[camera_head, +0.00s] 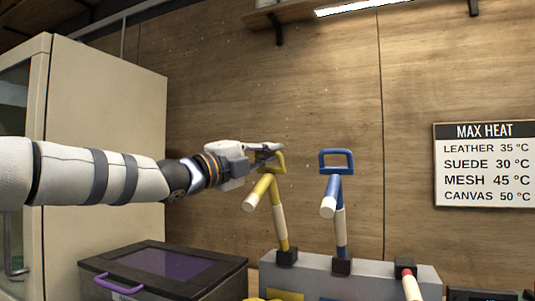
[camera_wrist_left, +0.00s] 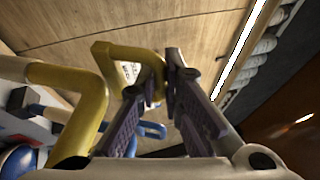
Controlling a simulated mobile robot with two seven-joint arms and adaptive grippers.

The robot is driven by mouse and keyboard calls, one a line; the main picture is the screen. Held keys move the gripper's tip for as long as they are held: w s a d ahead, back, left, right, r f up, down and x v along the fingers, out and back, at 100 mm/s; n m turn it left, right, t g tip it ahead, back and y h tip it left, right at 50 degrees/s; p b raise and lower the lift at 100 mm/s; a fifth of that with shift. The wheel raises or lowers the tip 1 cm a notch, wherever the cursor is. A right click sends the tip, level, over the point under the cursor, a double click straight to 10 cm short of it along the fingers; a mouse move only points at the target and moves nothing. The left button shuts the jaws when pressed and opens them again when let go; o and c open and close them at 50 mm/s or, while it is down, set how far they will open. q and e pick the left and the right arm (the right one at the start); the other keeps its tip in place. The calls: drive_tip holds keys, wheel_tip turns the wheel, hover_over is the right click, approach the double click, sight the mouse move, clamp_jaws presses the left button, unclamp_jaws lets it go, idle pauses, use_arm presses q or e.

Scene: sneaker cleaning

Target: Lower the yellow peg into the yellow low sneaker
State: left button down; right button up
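The yellow peg (camera_head: 278,212) stands in a black socket on a grey block, with a looped handle on top and a white-tipped side arm. My left gripper (camera_head: 268,150) is at its handle in the head view. My right gripper is out of view.
A dark box with a purple lid (camera_head: 160,264) is at the left. A cabinet (camera_head: 110,120) stands behind my arm.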

sight(253, 193)
use_arm(q)
drive_tip(key=s+f+h, duration=0.1)
drive_tip(key=s, duration=0.1)
drive_tip(key=s+a+f+m+t, duration=0.1)
drive_tip(key=s+f, duration=0.1)
drive_tip(key=s+a+f+m+h, duration=0.1)
drive_tip(key=s, duration=0.1)
drive_tip(key=shift+s+f+t+h, duration=0.25)
drive_tip(key=shift+s+t+h, duration=0.05)
drive_tip(key=s+a+f+m+h, duration=0.2)
drive_tip(key=s+f+m+h, duration=0.1)
drive_tip(key=f, duration=0.4)
drive_tip(key=shift+s+f+m+h, duration=0.25)
drive_tip(key=shift+s+m+h, duration=0.15)
drive_tip(key=shift+s+h, duration=0.6)
drive_tip(key=shift+s, duration=0.25)
